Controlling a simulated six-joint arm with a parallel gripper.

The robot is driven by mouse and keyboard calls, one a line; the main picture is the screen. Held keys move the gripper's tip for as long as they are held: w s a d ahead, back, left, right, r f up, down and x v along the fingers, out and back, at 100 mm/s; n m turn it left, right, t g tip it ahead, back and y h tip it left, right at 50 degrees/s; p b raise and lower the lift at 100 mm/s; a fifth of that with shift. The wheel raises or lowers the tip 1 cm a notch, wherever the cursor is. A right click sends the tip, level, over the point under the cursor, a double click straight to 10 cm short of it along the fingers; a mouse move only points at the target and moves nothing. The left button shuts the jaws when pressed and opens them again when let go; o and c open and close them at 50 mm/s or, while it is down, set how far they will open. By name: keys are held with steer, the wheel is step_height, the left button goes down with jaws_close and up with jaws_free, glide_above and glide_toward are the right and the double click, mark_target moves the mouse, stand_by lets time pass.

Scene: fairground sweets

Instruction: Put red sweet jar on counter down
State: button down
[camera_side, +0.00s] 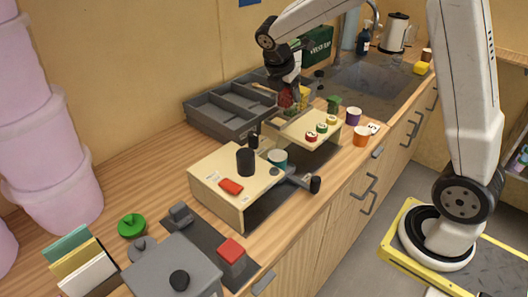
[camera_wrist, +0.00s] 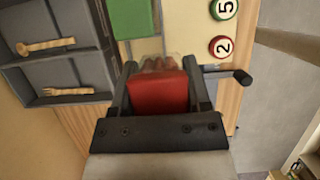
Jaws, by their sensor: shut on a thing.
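The red sweet jar (camera_wrist: 158,92) is between the jaws of my gripper (camera_wrist: 158,88) in the wrist view. Its red lid faces the camera, and a strip of clear body with brownish contents shows past the lid. In the side view my gripper (camera_side: 288,98) is shut on the jar, whose red shows small and partly covered (camera_side: 285,101). They are between the grey tray and the cream stand with numbered knobs. The wooden counter (camera_side: 145,175) runs beneath. I cannot tell whether the jar's base touches it.
The grey compartment tray (camera_side: 206,126) with wooden utensils is close on the left. The cream stand (camera_side: 290,131) with numbered knobs is close in front. A green-topped thing (camera_wrist: 133,18) is close beside the jar. Cups (camera_side: 361,136) stand right.

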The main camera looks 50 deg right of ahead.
mark_target(282, 98)
steer(key=shift+w+d+f, duration=0.2)
steer(key=shift+w+f, duration=0.8)
steer(key=shift+f, duration=0.2)
steer(key=shift+f, duration=0.1)
steer(key=shift+w+f, duration=0.15)
steer(key=shift+w, duration=0.05)
steer(key=shift+f, duration=1.6)
steer(key=shift+f, duration=0.1)
steer(key=shift+c, duration=0.2)
jaws_free()
steer(key=v, duration=1.2)
